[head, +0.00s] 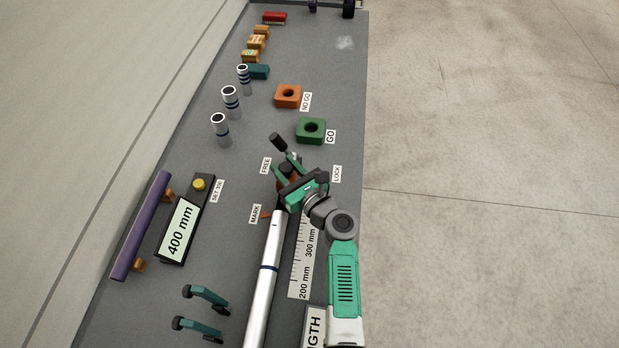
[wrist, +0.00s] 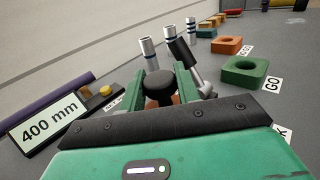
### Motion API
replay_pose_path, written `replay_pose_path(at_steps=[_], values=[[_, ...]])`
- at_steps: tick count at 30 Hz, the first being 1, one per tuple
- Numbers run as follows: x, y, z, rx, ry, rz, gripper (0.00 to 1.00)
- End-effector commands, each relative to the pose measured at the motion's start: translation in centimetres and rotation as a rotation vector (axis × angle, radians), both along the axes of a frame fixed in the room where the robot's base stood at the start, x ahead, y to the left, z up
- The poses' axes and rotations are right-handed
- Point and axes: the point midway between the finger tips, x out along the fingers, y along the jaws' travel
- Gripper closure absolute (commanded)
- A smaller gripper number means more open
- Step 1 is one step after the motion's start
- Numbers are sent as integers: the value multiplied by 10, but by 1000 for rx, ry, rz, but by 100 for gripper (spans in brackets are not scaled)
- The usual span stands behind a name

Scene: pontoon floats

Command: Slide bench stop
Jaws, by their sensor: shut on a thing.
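The bench stop is an orange block with a round black knob (wrist: 160,86) on top; its orange body (wrist: 176,100) shows only in part behind my gripper. My gripper (head: 285,169) is shut on the knob, with one green finger on each side. A lever with a black handle (head: 278,142) rises beside the stop, and its handle leans toward the upper left in the head view. The labels FREE (head: 265,166) and LOCK (head: 337,173) lie on either side.
A silver tube (head: 264,285) lies along the ruler, near the MARK label (head: 255,214). A display (head: 178,231) reads 400 mm. A green GO block (head: 311,131), an orange NO GO block (head: 288,96) and upright silver tubes (head: 231,103) stand farther up the bench.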

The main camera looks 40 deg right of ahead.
Motion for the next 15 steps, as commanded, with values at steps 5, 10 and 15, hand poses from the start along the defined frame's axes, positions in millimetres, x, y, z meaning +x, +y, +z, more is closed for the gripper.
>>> replay_pose_path(at_steps=[5,10,15], values=[[4,2,0,-1,1,7,100],[4,2,0,-1,1,6,66],[4,2,0,-1,1,6,48]])
